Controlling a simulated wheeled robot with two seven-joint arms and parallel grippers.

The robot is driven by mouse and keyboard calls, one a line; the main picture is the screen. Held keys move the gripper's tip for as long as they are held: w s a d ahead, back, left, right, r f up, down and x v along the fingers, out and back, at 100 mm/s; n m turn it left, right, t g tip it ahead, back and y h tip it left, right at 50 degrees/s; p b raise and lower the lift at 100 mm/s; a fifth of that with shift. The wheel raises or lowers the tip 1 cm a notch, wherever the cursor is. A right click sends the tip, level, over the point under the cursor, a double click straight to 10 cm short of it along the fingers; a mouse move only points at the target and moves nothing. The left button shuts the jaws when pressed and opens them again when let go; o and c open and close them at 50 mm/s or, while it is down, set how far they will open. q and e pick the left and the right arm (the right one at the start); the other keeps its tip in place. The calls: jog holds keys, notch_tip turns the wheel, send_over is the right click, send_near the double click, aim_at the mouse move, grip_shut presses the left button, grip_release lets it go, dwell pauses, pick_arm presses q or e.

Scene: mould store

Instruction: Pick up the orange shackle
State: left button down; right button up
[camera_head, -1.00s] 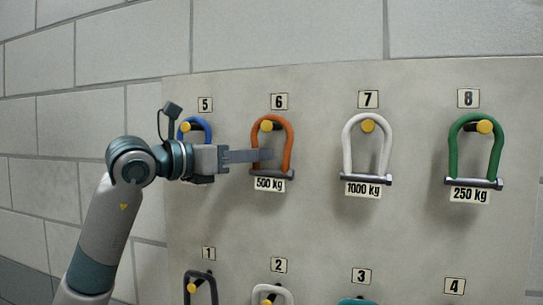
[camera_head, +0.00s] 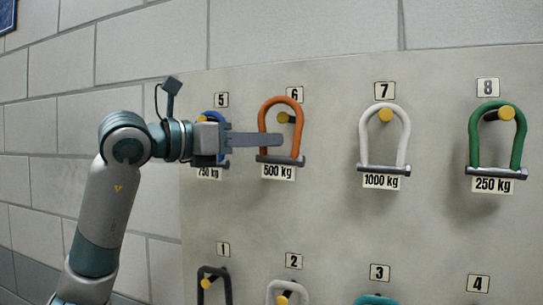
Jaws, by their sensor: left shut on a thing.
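The orange shackle (camera_head: 297,122) is upright in front of peg 6 on the board. Its bow is above the yellow-tipped peg (camera_head: 283,118), and its grey pin (camera_head: 280,160) runs across the bottom. A "500 kg" label (camera_head: 278,172) shows just below the pin. My left gripper (camera_head: 270,140) comes in from the left and is shut on the left side of the orange bow. Its fingertips reach into the bow's opening. My right gripper is not in view.
A blue shackle (camera_head: 219,116) at 5 is partly hidden behind my left gripper. A white shackle (camera_head: 363,136) at 7 and a green shackle (camera_head: 474,138) at 8 hang to the right. More shackles hang in the row below. The grey board (camera_head: 330,215) is clear between rows.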

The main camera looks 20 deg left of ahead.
pick_arm(q)
jog(key=s+b, duration=0.5)
jog(key=s, duration=0.8)
jog(key=shift+s+a, duration=0.25)
jog(key=shift+s, duration=0.05)
jog(key=w+d+f+m+g+h, duration=0.1)
jog(key=w+f, duration=0.2)
jog(key=f, duration=0.6)
jog(key=w+d+f+m+g+h, duration=0.2)
jog(key=w+f, duration=0.2)
jog(key=f, duration=0.6)
jog(key=w+d+f+m+g+h, duration=0.1)
jog(key=w+d+f+g, duration=0.1)
jog(key=f, duration=0.7)
jog(key=shift+w+d+f+h, duration=0.15)
jog(key=shift+w+f+h, duration=0.2)
jog(key=shift+w, duration=0.3)
jog(key=s+a+f, duration=0.1)
jog(key=s+f, duration=0.2)
jog(key=f, duration=0.7)
jog(key=s+a+f, duration=0.1)
jog(key=s+f, duration=0.1)
jog(key=f, duration=0.9)
jog(key=s+a+f+t, duration=0.1)
jog(key=s+f, duration=0.2)
jog(key=f, duration=0.8)
jog(key=shift+s+a, duration=0.15)
jog(key=shift+s, duration=0.15)
